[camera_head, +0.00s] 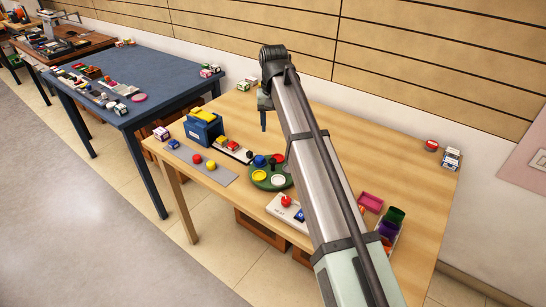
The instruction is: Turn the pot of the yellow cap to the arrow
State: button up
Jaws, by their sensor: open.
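A round green turntable (256,184) lies on the wooden table, left of my arm. Several round coloured pots or caps sit on it. The yellow cap (260,176) is at its front left, the blue one (260,160) at the back left and a white one (278,181) at the front right. A dark and red piece stands near its back right, close to my arm. I cannot make out an arrow. My gripper (264,120) points down above the table, behind the turntable and clear of it. It is open, with its fingers small and partly hidden by my arm.
A white board (277,209) with a red knob is in front. A pink tray (370,202) and coloured bins stand right.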

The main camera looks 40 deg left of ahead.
aim_at(273, 161)
notch_tip(273, 161, down, 14)
jog(key=shift+s+r, duration=0.1)
jog(key=shift+r, duration=0.05)
dwell(0.5)
grip_shut()
dwell(0.5)
